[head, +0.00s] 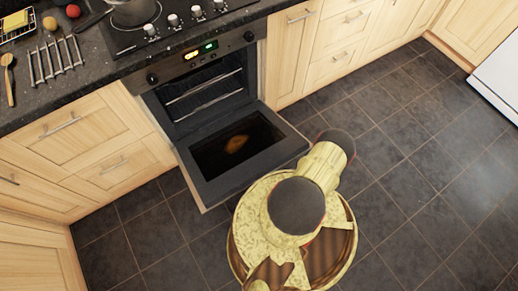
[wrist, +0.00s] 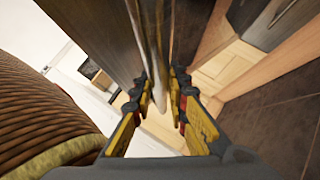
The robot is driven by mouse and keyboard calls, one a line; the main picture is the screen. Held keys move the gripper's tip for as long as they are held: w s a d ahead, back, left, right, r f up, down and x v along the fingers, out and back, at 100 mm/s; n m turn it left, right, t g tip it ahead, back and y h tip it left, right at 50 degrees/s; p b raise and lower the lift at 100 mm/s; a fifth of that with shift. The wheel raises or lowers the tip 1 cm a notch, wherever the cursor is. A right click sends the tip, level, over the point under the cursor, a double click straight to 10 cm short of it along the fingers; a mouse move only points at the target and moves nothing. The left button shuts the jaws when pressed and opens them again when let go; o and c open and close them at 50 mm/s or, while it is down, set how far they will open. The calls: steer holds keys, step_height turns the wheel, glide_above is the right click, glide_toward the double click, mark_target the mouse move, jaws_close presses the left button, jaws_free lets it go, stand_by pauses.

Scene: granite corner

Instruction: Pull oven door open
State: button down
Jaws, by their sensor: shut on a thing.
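The oven (head: 205,90) is built into the wooden cabinets below the hob. Its dark oven door (head: 190,165) is swung far down, and the cavity with its racks shows above it. A brownish patch shows in the door's glass. My gripper (wrist: 160,98) is in the wrist view, with its yellow and black fingers on either side of the metal door handle (wrist: 151,45), shut on it. In the head view my arm stands in front of the door's right end and hides the gripper and handle.
Wooden drawers (head: 85,135) flank the oven on both sides. A pot (head: 132,12) sits on the hob above. A metal rack (head: 55,60) and a wooden spoon (head: 9,78) lie on the dark counter. Dark tiled floor (head: 420,150) is clear to the right.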

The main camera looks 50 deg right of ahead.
steer(key=shift+w+d, duration=0.1)
steer(key=shift+d, duration=0.05)
steer(key=c, duration=1.8)
jaws_free()
steer(key=shift+o, duration=0.4)
steer(key=v, duration=1.2)
